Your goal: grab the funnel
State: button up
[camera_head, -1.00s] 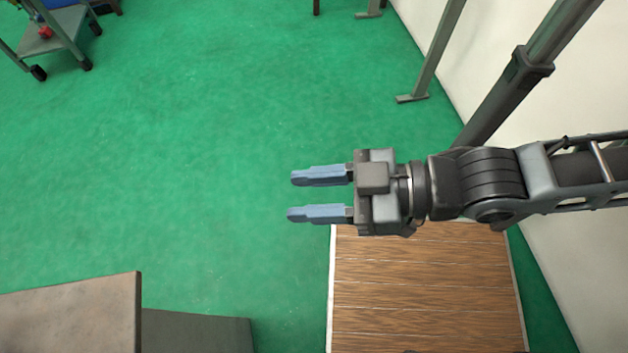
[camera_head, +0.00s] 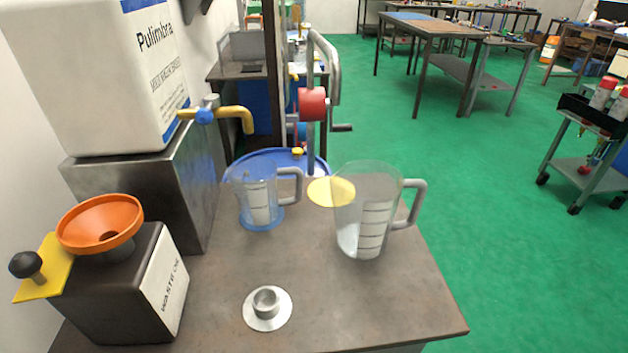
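An orange funnel (camera_head: 101,222) sits upright in the top of a dark box (camera_head: 117,285) labelled "WASTE OIL", at the left of the workbench. Its wide mouth faces up and its spout is hidden inside the box opening. A yellow plate with a black knob (camera_head: 40,268) is at the box's left side, close to the funnel. My gripper is not in view now.
Two clear measuring jugs, a smaller one (camera_head: 258,196) and a larger one (camera_head: 368,212), stand on the bench (camera_head: 225,290). A metal cup on a disc (camera_head: 267,307) is near the front. A white canister (camera_head: 95,75) with a yellow tap (camera_head: 232,115) stands behind the funnel. Green floor (camera_head: 480,230) is open at right.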

aim_at(99, 225)
jog(key=u, duration=1.05)
